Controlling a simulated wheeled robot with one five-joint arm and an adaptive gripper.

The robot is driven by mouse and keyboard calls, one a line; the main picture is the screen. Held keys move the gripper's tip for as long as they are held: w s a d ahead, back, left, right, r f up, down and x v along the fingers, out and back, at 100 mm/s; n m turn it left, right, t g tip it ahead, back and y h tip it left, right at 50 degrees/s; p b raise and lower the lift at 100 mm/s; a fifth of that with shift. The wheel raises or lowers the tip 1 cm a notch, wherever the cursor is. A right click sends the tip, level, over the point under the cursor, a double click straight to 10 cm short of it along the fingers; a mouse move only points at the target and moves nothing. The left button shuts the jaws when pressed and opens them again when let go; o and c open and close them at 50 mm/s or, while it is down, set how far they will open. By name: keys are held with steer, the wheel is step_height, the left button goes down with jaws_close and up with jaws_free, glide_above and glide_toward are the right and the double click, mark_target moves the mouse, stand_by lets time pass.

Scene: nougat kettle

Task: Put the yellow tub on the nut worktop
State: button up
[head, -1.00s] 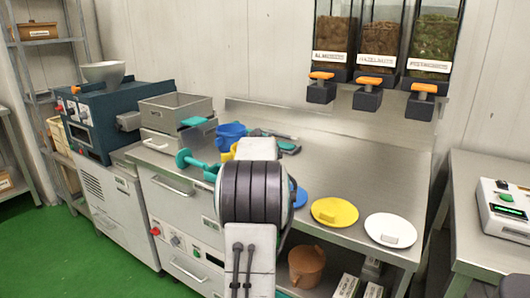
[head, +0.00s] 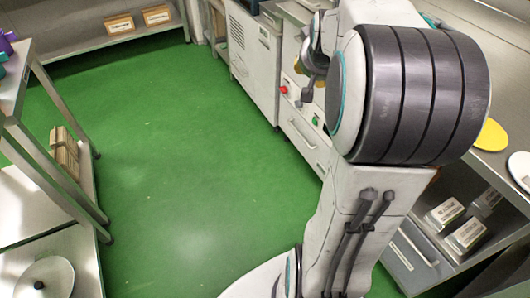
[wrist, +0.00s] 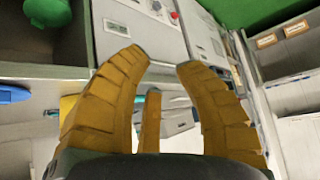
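My gripper (wrist: 160,68) has its orange-yellow fingers spread apart in the wrist view, with nothing visible between the tips. In the head view my arm hides much of the counter, and the fingers do not show clearly. A small yellow patch (wrist: 68,104) sits behind the left finger in the wrist view. It may be the yellow tub, but most of it is hidden and I cannot tell. No tub shows clearly in the head view. The steel worktop (head: 488,164) that stood below the nut dispensers shows only in part at the right.
A yellow disc (head: 491,136) and a white disc (head: 520,166) lie on the worktop. Boxes (head: 466,235) sit on the shelf below. A metal shelf unit (head: 41,93) stands at the left. The green floor (head: 170,160) between is clear.

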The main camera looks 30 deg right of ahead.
steer(key=s+a+f+n+g+y, duration=0.1)
steer(key=s+a+f+n+y, duration=0.2)
steer(key=a, duration=0.6)
steer(key=s+a+f+n+g, duration=0.1)
steer(key=s+a+f+n, duration=0.1)
steer(key=s+a, duration=0.55)
steer(key=s+a+f+n+g+y, duration=0.1)
steer(key=s+a+f+n+g, duration=0.1)
steer(key=s+a, duration=0.6)
steer(key=shift+s+a+f+n+g+y, duration=0.15)
steer(key=shift+f+n+g+y, duration=0.15)
steer(key=shift+f, duration=0.6)
steer(key=shift+r, duration=0.1)
